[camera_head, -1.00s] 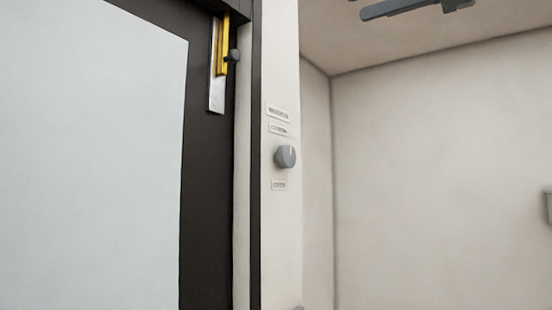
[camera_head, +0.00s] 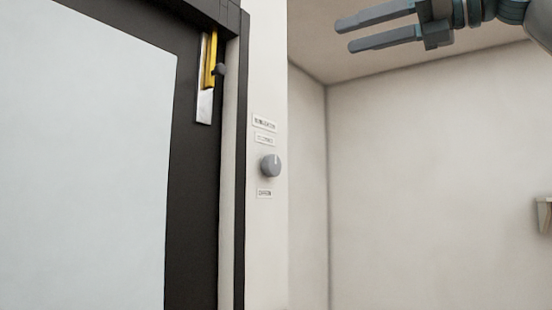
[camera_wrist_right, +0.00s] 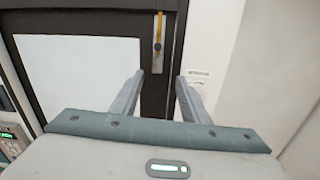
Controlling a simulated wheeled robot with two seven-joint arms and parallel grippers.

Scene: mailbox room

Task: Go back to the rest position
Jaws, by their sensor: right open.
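My right gripper (camera_head: 345,34) is at the upper right of the head view, its arm coming in from the right edge. Its two fingers are apart and point left, with nothing between them. In the right wrist view the same gripper (camera_wrist_right: 158,82) shows both fingers apart and empty, facing the dark-framed door. The fingers are clear of the wall and door. My left gripper is not in view.
A dark-framed door (camera_head: 195,190) with a pale panel stands at left, with a yellow handle (camera_head: 209,62) on a metal plate. A grey knob (camera_head: 270,165) with small labels is on the white wall strip. The space at right is open.

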